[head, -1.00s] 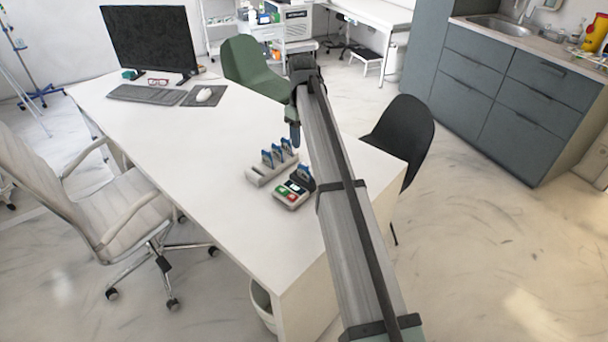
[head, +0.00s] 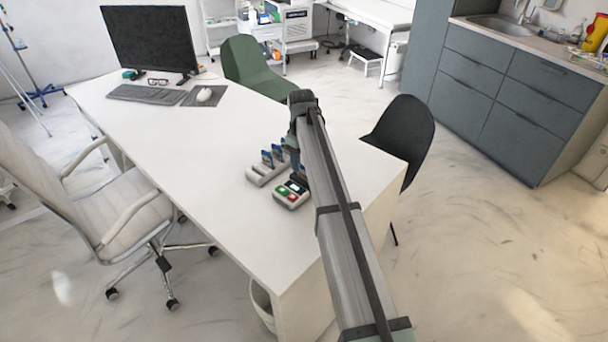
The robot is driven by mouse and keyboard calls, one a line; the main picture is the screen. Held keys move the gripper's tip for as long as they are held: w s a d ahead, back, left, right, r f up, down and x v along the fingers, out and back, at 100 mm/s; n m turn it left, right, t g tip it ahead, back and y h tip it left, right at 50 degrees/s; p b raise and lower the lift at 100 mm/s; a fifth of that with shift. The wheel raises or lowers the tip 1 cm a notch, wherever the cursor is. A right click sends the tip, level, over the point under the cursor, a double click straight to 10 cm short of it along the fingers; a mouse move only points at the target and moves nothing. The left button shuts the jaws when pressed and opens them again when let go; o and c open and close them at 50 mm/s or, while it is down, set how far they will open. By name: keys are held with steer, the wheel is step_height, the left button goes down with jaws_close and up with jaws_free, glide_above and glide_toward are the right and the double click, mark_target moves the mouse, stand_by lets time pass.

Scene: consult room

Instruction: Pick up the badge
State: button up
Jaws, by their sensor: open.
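Blue upright pieces (head: 267,158) stand in a pale slotted holder (head: 256,178) on the white desk. They are too small to tell if one is the badge, and I cannot pick out a badge elsewhere. A pale block with red, green and white squares (head: 290,193) lies just in front of the holder. My gripper (head: 298,178) points down over the right end of the holder and the back of the block. It hides part of both. The jaws are open, with nothing seen held. I cannot tell whether they touch anything.
The desk (head: 215,165) is clear left of the holder and towards its front edge. A keyboard (head: 145,95), a mouse (head: 204,95), glasses and a monitor (head: 150,42) are at the far end. A black chair (head: 404,135) stands beyond the right edge.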

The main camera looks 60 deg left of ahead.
mark_target(304, 175)
steer(key=f, duration=0.4)
steer(key=shift+w+d+f, duration=0.1)
steer(key=shift+w+d, duration=0.05)
steer(key=shift+w, duration=0.2)
jaws_close()
